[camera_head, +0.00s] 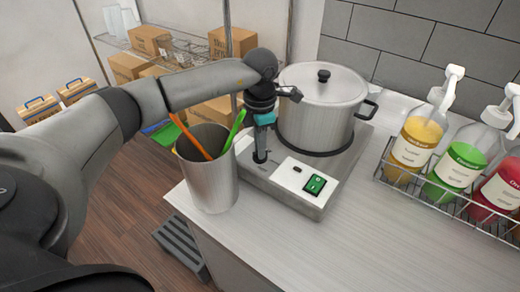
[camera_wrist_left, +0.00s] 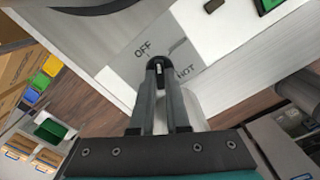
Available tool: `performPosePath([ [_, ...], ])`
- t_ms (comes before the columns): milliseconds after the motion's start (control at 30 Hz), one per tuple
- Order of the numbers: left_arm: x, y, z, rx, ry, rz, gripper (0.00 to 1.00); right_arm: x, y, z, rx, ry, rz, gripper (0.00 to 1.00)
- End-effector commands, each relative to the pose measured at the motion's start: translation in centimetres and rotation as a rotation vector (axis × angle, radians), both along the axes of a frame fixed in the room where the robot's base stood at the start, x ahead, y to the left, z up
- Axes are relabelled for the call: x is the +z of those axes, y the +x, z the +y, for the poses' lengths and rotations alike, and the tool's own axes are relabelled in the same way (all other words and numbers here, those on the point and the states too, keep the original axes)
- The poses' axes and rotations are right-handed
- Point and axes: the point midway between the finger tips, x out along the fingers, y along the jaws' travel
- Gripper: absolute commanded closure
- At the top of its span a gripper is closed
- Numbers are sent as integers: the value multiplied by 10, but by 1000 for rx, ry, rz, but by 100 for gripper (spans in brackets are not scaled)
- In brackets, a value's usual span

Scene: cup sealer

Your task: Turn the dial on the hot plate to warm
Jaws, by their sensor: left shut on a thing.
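The hot plate (camera_head: 293,176) is a grey box with a white front control panel, standing near the counter's left edge. A lidded steel pot (camera_head: 312,118) stands on it. My left gripper (camera_head: 260,158) points down at the left part of the panel. In the left wrist view its fingers (camera_wrist_left: 160,80) are shut on the black round dial (camera_wrist_left: 159,64), which shows a pale pointer mark. The word OFF is readable beside the dial at upper left, and a partly covered label, seemingly HOT, is at lower right. The warm label cannot be made out. My right gripper is out of view.
A steel cup (camera_head: 207,178) with orange and green utensils stands close beside my left gripper. A green switch (camera_head: 315,184) sits on the panel's right. A wire rack (camera_head: 440,196) with several pump bottles is at right. The front counter is clear.

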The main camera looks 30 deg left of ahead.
Motion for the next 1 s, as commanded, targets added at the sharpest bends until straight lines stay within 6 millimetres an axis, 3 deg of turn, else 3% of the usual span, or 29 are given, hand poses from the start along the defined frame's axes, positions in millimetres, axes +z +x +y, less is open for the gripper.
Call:
performPosePath([
  [500,0,1,0,-447,-1,-5,100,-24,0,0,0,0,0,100],
  [1000,1,1,0,-630,0,-4,100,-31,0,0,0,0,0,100],
])
